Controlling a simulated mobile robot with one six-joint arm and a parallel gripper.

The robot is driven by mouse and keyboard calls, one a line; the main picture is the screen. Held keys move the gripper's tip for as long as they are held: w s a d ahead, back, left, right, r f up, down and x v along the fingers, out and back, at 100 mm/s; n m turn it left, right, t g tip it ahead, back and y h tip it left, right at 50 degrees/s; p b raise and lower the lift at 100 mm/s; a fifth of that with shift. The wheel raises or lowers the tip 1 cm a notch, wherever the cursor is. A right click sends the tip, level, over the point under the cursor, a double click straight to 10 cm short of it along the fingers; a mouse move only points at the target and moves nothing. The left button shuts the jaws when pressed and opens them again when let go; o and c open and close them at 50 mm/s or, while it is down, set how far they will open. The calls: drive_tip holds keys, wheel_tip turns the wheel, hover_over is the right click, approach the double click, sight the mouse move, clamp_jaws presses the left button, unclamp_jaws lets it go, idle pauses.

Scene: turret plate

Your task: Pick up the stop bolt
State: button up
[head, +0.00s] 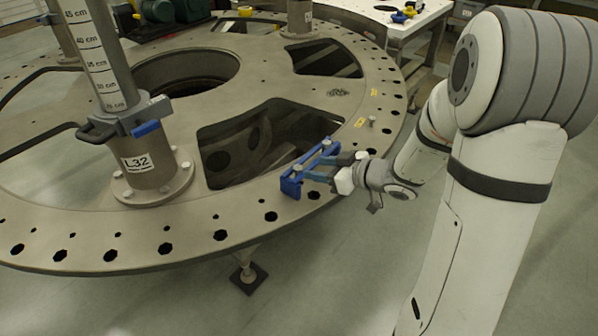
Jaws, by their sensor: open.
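A small grey bolt (372,121) stands upright on the outer rim of the turret plate (190,222), up and to the right of my gripper. It is the clearest candidate for the stop bolt, but no label shows. My gripper (322,169) is over the right front part of the rim, with its dark blue-grey fingers apart and pointing left. The bolt is apart from my gripper.
A post labelled L32 (150,176) rises at left with a clamp (135,120) around it. The plate has large cut-outs (255,135) and several rim holes (221,235). Small loose parts (338,92) lie behind the bolt. A white workbench (410,25) stands at the back right.

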sight(299, 168)
drive_tip(key=x, duration=0.5)
drive_tip(key=shift+s+a+f, duration=0.1)
drive_tip(key=shift+a+f, duration=0.1)
drive_tip(key=shift+a, duration=0.1)
clamp_jaws()
